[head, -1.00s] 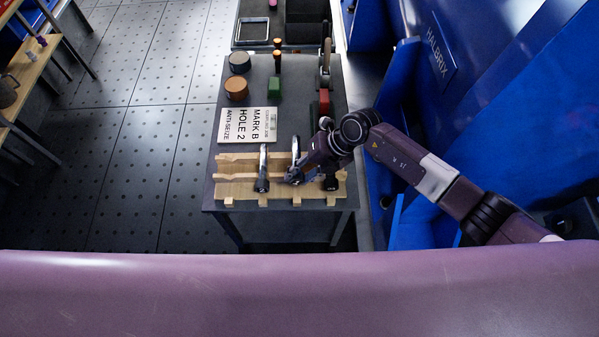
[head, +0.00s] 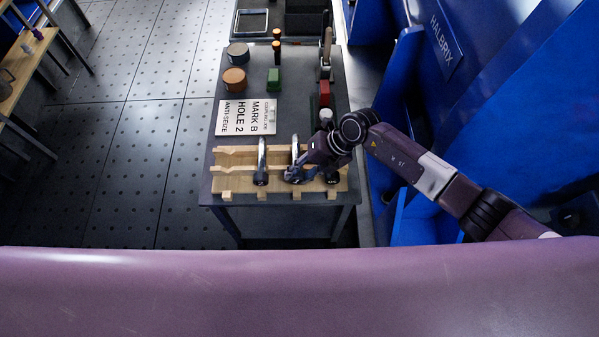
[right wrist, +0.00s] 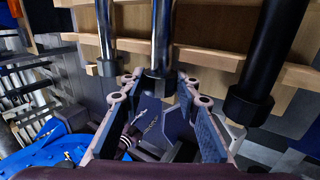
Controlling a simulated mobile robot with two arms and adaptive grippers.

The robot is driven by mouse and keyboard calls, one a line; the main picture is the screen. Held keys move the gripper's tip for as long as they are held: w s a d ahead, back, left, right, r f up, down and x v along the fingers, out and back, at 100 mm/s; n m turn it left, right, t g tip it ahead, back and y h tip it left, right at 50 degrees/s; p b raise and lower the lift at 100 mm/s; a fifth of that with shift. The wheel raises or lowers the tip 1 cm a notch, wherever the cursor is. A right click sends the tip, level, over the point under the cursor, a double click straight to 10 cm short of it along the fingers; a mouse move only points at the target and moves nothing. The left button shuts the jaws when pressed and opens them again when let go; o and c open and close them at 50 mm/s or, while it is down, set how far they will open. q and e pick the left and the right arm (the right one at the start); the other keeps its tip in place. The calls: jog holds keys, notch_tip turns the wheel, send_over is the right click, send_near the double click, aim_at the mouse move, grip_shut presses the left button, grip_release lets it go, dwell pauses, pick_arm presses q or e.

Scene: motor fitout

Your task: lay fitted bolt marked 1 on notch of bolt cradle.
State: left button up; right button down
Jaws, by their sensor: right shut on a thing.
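The wooden bolt cradle (head: 232,170) lies along the near end of the dark table. A bright bolt (head: 262,160) rests across its rails left of my right gripper. My right gripper (head: 295,174) is shut on the middle bolt (head: 295,148) at its near end, and this bolt lies over the cradle. In the right wrist view the held bolt (right wrist: 162,40) runs up between the fingers, with a bright bolt (right wrist: 104,30) on one side and a dark bolt (right wrist: 262,60) on the other. I cannot tell whether it touches its notch. No number is readable. My left gripper is not in view.
A lettered card (head: 246,118) lies behind the cradle. Beyond it are an orange-brown tin (head: 234,80), a grey tin (head: 238,52), a green block (head: 274,79) and a red block (head: 324,93). A blue machine (head: 500,100) stands close on the right.

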jog(key=shift+f+b, duration=0.3)
